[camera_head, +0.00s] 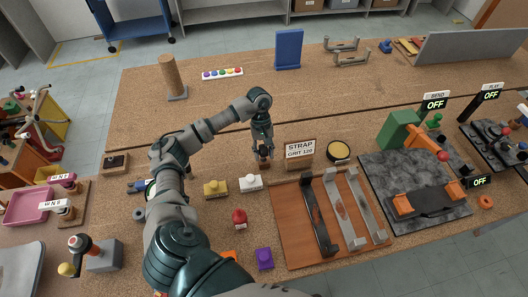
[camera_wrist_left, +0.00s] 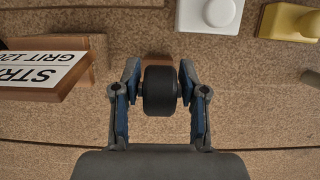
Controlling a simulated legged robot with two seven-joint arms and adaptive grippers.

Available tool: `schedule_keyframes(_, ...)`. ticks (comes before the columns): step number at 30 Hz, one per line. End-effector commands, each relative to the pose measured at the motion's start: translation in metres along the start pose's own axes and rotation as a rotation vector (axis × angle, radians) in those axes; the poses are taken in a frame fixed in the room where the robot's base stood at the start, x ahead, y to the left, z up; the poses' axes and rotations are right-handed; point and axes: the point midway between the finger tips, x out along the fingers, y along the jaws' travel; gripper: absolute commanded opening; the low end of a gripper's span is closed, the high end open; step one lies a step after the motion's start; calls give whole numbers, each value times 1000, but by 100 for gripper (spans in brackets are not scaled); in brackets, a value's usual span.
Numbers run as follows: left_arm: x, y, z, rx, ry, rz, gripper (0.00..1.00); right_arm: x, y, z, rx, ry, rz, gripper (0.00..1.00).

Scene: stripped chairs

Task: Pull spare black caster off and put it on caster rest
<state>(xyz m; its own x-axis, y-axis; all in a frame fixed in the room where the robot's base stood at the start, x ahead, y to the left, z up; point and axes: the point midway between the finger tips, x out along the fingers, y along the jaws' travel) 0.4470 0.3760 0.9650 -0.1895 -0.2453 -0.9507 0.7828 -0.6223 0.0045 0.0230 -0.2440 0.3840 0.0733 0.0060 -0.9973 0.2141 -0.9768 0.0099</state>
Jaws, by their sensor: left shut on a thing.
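My left gripper (camera_head: 264,150) points down over the cork bench, left of the STRAP GRIT 120 sign. In the left wrist view its two fingers (camera_wrist_left: 159,95) are shut on the sides of a black caster (camera_wrist_left: 160,88). A small reddish-brown block (camera_wrist_left: 157,60) shows partly behind the caster. I cannot tell whether the caster touches it. In the head view the caster is mostly hidden by the gripper. I cannot make out for sure which thing is the caster rest. My right gripper is not in view.
The sign (camera_head: 300,149) stands close to the right of the gripper. White (camera_head: 251,183) and yellow (camera_head: 215,188) blocks lie in front. A wooden tray (camera_head: 290,225) with metal straps is nearer right. The bench behind the gripper is largely clear.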

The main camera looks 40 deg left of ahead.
Motion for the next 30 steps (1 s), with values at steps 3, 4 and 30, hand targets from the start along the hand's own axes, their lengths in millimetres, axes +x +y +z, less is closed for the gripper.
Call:
schedule_keyframes(3,5,-1,-2,-1,-1,0,0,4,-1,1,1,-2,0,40)
schedule_keyframes(4,6,-1,-3,-1,-1,0,0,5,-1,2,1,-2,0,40)
schedule_keyframes(30,-4,0,1,0,0,0,0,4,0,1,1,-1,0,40)
